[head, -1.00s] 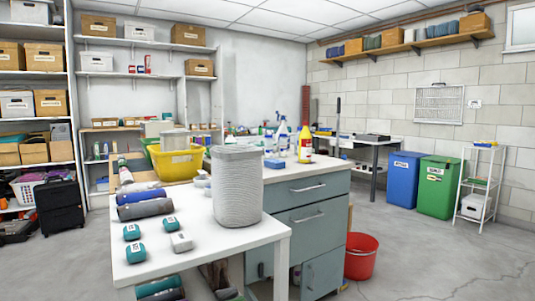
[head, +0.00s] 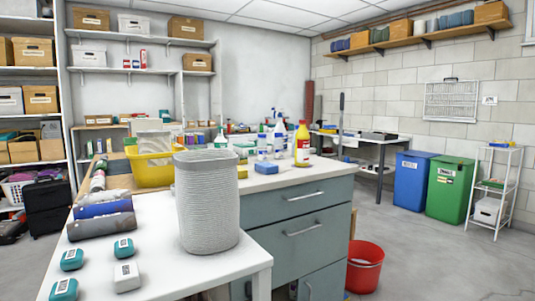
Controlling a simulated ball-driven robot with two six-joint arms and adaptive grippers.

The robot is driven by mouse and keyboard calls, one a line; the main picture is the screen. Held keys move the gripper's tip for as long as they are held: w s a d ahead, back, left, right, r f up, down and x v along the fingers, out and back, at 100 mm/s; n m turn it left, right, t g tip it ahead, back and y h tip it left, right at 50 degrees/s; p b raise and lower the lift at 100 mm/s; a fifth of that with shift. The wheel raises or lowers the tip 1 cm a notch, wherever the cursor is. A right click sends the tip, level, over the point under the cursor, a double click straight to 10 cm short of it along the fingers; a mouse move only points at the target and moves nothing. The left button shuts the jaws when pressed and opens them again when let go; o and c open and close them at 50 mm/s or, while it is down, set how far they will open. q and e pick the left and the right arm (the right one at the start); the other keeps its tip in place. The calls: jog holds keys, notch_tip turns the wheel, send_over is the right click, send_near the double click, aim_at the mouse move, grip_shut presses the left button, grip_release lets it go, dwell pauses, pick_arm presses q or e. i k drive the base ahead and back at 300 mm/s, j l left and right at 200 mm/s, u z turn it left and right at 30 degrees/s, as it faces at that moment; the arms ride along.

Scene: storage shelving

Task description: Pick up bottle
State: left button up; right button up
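Several bottles stand on the counter in the head view. A yellow bottle (head: 302,146) with a red-and-white label is at the counter's right. A white spray bottle (head: 280,136) with a blue label stands just left of it. A clear bottle with a green top (head: 221,140) stands farther left, behind the grey basket. Smaller white bottles (head: 262,148) stand between them. Which bottle the task means I cannot tell. Neither of my grippers is in view.
A tall grey woven basket (head: 207,205) stands on the white table (head: 185,268) in front, partly blocking the counter. A yellow bin (head: 150,168) and a blue sponge-like block (head: 265,168) are near the bottles. A red bucket (head: 364,268) stands on the floor at right.

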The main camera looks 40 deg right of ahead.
aim_at(302, 139)
jog(key=i+l+u, duration=0.1)
jog(key=l+u, duration=0.2)
jog(key=l, duration=1.25)
jog(key=l+u, duration=0.3)
jog(key=l, duration=1.25)
